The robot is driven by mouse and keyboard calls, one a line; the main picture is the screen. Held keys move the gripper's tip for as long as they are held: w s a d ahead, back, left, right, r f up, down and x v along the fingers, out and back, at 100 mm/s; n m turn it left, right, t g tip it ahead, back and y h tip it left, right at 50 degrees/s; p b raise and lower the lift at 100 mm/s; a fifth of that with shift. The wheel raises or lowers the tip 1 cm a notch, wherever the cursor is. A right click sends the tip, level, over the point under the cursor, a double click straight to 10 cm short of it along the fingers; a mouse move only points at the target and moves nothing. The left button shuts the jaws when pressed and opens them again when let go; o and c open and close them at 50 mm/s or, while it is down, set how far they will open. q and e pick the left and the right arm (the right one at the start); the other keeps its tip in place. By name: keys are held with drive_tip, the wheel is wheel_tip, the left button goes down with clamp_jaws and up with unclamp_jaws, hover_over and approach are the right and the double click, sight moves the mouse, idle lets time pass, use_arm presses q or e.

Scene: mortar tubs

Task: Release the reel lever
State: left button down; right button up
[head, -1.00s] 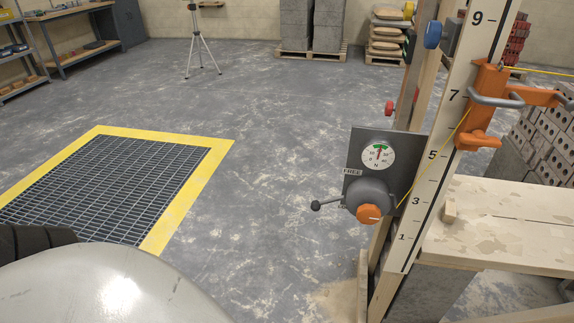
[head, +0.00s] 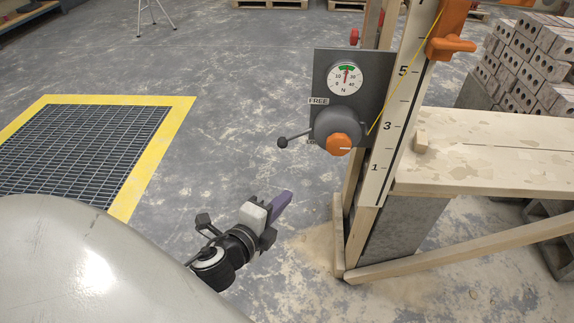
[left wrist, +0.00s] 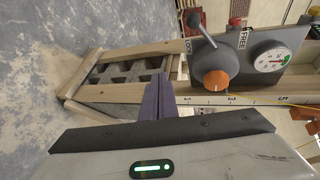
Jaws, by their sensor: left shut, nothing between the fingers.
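The reel (head: 335,122) is a round grey housing with an orange knob (head: 339,145), on a dark plate fixed to the post. Its lever (head: 284,142) has a black ball end and points left, slightly down. The lever lies below the FREE label (head: 318,101), close to a lower label it partly hides. In the left wrist view the lever (left wrist: 196,22) stands beside the LOCK label (left wrist: 188,45). My left gripper (head: 286,198), with purple fingers, is shut and empty, below the lever and apart from it. Its fingers also show in the left wrist view (left wrist: 157,96).
A round dial (head: 346,78) sits above the reel. A yellow line runs up from the reel along the numbered board (head: 384,150). A wooden bench (head: 480,150) stands to the right, with bricks behind. The floor left of the reel is clear up to the yellow-edged grate (head: 85,150).

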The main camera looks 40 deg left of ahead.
sight(295, 137)
use_arm(q)
drive_tip(key=r+m, duration=0.1)
drive_tip(key=w+a+r+m+t, duration=0.1)
drive_tip(key=w+r+m, duration=0.1)
drive_tip(key=r, duration=0.1)
drive_tip(key=shift+a+t, duration=0.2)
drive_tip(key=shift+t, duration=0.1)
drive_tip(key=shift+w, duration=0.2)
drive_tip(key=w+a, duration=0.4)
drive_tip(key=w, duration=0.4)
drive_tip(key=shift+a, duration=0.4)
drive_tip(key=shift+f, duration=0.1)
